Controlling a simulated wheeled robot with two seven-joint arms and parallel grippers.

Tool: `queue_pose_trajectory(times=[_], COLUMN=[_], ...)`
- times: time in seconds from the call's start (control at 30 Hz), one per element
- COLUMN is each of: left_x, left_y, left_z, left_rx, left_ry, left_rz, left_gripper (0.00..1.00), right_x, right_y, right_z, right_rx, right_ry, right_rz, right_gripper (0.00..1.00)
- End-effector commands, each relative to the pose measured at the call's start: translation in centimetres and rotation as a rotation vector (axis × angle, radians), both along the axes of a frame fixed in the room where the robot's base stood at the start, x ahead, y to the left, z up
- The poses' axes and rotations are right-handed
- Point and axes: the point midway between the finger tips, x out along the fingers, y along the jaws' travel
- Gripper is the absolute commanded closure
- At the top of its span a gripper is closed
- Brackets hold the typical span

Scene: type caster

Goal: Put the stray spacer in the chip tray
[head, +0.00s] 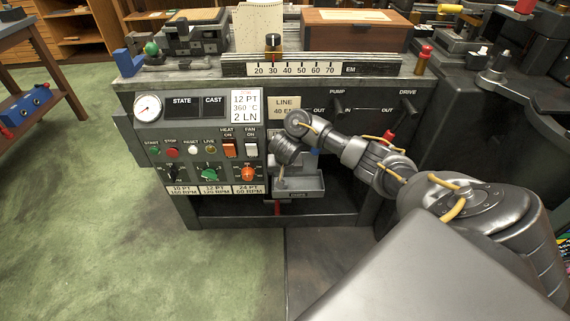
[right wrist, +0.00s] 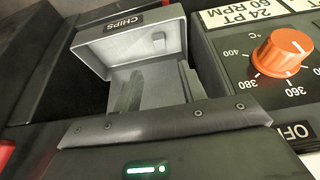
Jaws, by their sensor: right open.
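The chip tray (head: 310,186) is a grey open box on the front of the machine, right of the control panel. In the right wrist view the chip tray (right wrist: 97,51) carries a CHIPS label. I cannot make out the spacer in the head view. My right gripper (head: 281,182) reaches down at the tray's left side. In the wrist view its two fingers (right wrist: 158,85) are apart over the tray, with nothing seen between them. My left gripper is out of view.
The control panel (head: 196,140) with knobs and switches stands close left of the right gripper. Its orange knob (right wrist: 283,52) is near the gripper in the wrist view. A dark open recess (head: 255,210) lies below the tray. Green floor (head: 110,230) is clear at left.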

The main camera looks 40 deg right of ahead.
Motion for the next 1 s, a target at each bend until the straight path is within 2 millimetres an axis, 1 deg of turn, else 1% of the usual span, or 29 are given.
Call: queue_pose_trajectory(times=[0.03, 0.2, 0.37, 0.4, 0.47, 0.57, 0.6, 0.67, 0.7, 0.77, 0.8, 0.87, 0.9, 0.97, 1.0], left_x=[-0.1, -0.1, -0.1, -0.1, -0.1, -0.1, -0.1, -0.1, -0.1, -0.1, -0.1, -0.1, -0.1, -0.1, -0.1], left_y=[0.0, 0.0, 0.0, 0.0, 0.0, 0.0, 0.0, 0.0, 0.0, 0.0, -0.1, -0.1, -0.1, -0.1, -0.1], left_z=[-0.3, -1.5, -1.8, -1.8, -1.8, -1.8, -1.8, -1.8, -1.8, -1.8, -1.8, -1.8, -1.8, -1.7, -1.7], left_rx=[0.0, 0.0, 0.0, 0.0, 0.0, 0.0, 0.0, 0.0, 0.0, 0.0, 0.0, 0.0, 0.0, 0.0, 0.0], left_ry=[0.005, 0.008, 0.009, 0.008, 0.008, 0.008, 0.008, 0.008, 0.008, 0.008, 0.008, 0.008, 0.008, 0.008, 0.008], left_rz=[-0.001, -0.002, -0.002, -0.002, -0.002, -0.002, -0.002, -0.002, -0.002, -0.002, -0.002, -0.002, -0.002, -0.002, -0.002], left_gripper=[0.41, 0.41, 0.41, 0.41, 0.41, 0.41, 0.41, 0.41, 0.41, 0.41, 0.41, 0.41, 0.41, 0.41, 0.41], right_x=[-0.1, -0.2, -0.3, -0.3, -0.6, -1.7, -2.5, -4.1, -5.4, -7.6, -9.2, -11.8, -13.6, -16.4, -18.3], right_y=[0.0, 0.1, 0.2, 0.5, 1.5, 5.0, 7.1, 10.4, 12.7, 15.7, 17.3, 19.1, 20.0, 20.8, 20.9], right_z=[0.4, 0.6, 0.6, 0.3, -0.5, -3.2, -4.7, -6.9, -8.3, -10.0, -10.9, -12.2, -12.8, -13.6, -14.1], right_rx=[0.0, 0.0, 0.001, 0.003, 0.01, 0.035, 0.05, 0.072, 0.086, 0.1, 0.105, 0.106, 0.103, 0.093, 0.084], right_ry=[0.0, 0.0, 0.001, 0.002, 0.004, 0.008, 0.008, 0.002, -0.005, -0.017, -0.025, -0.031, -0.031, -0.025, -0.013], right_rz=[0.001, 0.0, 0.002, 0.01, 0.041, 0.157, 0.222, 0.327, 0.398, 0.493, 0.546, 0.615, 0.652, 0.696, 0.718], right_gripper=[0.59, 0.59, 0.59, 0.59, 0.59, 0.59, 0.59, 0.59, 0.59, 0.59, 0.59, 0.59, 0.59, 0.59, 0.59])
